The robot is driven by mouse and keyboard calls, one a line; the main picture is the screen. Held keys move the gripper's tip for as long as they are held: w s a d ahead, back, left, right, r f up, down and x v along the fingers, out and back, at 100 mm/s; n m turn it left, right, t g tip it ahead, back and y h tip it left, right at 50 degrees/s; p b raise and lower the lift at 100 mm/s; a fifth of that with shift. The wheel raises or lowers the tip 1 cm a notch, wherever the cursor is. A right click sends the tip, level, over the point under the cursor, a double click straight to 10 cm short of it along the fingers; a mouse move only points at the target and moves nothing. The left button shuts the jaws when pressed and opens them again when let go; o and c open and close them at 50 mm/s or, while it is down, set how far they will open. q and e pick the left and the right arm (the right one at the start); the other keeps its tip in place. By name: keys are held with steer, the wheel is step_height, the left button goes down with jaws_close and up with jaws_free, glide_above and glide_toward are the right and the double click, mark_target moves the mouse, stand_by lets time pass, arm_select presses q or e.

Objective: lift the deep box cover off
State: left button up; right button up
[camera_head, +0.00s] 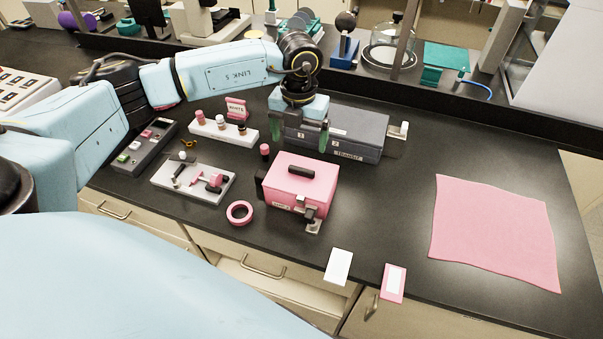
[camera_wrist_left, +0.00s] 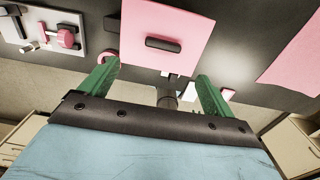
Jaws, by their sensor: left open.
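The deep box cover (camera_head: 316,178) is a pink box with a black bar handle (camera_head: 301,171) on its top. It stands over a small instrument whose metal front part (camera_head: 313,219) shows at the near side. In the left wrist view the cover's pink face (camera_wrist_left: 140,25) and its dark handle (camera_wrist_left: 177,45) lie beyond the fingertips. My left gripper (camera_head: 302,132) points down with its green fingers apart. It is empty and in the head view shows behind the cover, in front of the grey case. In the left wrist view the gripper (camera_wrist_left: 157,70) also shows open. My right gripper is not in view.
A grey case (camera_head: 365,138) stands behind the cover. A white rack (camera_head: 220,131), a tray of parts (camera_head: 172,189) and a pink ring (camera_head: 239,212) lie to the left. A pink cloth (camera_head: 495,230) lies flat at the right. Bench between cover and cloth is clear.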

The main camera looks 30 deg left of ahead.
arm_select(q)
glide_above(302, 169)
steer(key=f, duration=0.5)
steer(key=shift+s+a+p, duration=0.2)
steer(key=shift+s+p, duration=0.05)
steer(key=shift+p, duration=0.05)
steer(key=shift+w+d+f+p, duration=0.1)
steer(key=shift+f+p, duration=0.3)
steer(key=shift+f, duration=0.9)
steer(key=shift+w+d+f+p, duration=0.1)
steer(key=shift+f+p, duration=0.25)
steer(key=shift+f, duration=0.95)
steer(key=shift+c, duration=0.4)
steer(key=c, duration=1)
steer(key=shift+r, duration=0.1)
step_height(302, 169, up, 10)
steer(key=shift+f+b, duration=0.1)
steer(key=shift+b, duration=0.8)
